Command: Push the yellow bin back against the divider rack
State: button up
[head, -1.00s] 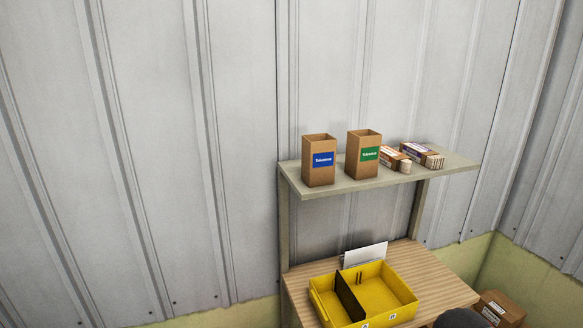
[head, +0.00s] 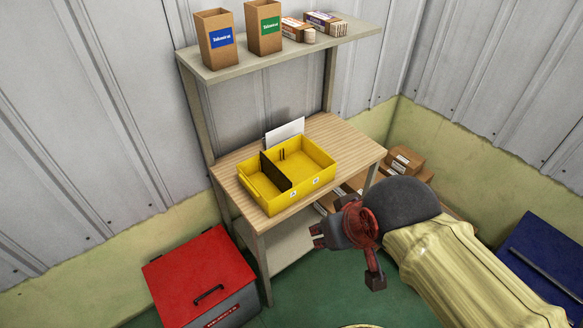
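The yellow bin (head: 318,160) sits upright on the wooden tabletop (head: 343,134), with a black divider panel (head: 276,171) across its inside and small white labels on its front. A white upright panel (head: 284,131) stands just behind the bin; nothing else behind it looks like a divider rack. I cannot tell whether bin and panel touch. My gripper (head: 317,236) is in front of the table, right of and below the bin in the picture, apart from it. It appears empty, and its finger opening is too small to judge.
A shelf (head: 230,67) above the table holds two tall cardboard boxes (head: 215,38) and small packs (head: 325,23). A red-lidded chest (head: 200,275) stands at front left, a blue one (head: 545,250) at right. Cartons (head: 407,160) sit beside the table. Green floor shows in front.

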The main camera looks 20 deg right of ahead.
aim_at(309, 166)
jog(key=i+l, duration=0.15)
jog(key=i, duration=0.25)
jog(key=i+l, duration=0.1)
jog(key=i, duration=0.35)
